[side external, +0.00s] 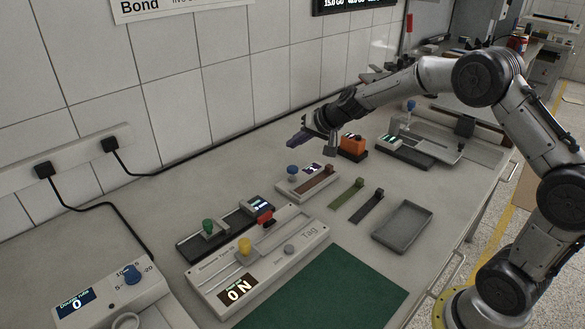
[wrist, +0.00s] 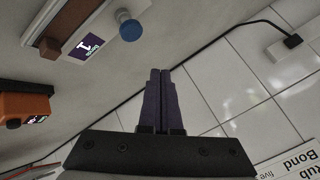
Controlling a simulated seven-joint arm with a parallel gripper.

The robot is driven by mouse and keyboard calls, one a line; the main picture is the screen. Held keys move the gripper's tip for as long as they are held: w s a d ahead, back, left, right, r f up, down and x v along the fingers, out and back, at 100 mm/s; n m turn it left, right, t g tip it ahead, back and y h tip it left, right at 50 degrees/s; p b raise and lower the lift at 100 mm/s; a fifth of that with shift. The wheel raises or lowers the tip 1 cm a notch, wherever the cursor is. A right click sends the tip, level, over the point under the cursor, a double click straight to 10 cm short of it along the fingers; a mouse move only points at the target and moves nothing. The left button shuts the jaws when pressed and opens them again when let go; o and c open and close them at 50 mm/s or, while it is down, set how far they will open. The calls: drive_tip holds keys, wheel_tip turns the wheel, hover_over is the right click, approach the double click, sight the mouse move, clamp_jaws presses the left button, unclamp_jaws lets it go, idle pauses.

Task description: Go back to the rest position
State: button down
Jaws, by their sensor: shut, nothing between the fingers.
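My gripper (side external: 297,139) is raised above the back part of the bench, near the tiled wall, in the side view. A small device with a blue knob (side external: 292,169) and a brown slider stands on the bench below the gripper. Its blue knob (wrist: 130,29) and purple label (wrist: 85,48) also show in the wrist view. The gripper is apart from everything around it.
An orange block device (side external: 353,145) stands just right of the gripper. Devices with a green knob (side external: 208,226) and a yellow knob (side external: 244,246) stand front left. The tiled wall (side external: 180,110) is behind.

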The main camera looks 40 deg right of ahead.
idle(0.4)
drive_tip(key=shift+a+r, duration=0.25)
drive_tip(key=s+a+r+n+t, duration=0.2)
drive_tip(key=a+r, duration=0.2)
drive_tip(key=r, duration=0.7)
drive_tip(key=s+a+r+n+y, duration=0.1)
drive_tip(key=s+a+r+n, duration=0.1)
drive_tip(key=s+a+r, duration=0.3)
drive_tip(key=s+r+n, duration=0.1)
drive_tip(key=s+r, duration=0.2)
drive_tip(key=s, duration=0.5)
drive_tip(key=s+a+f+n+g, duration=0.2)
drive_tip(key=s, duration=1.1)
drive_tip(key=s+d+f+g+h, duration=0.2)
drive_tip(key=s+d+f+g, duration=0.1)
drive_tip(key=s+f, duration=0.6)
drive_tip(key=shift+s+d+n+g, duration=0.3)
drive_tip(key=shift+s+d+n, duration=0.1)
drive_tip(key=shift+s, duration=0.85)
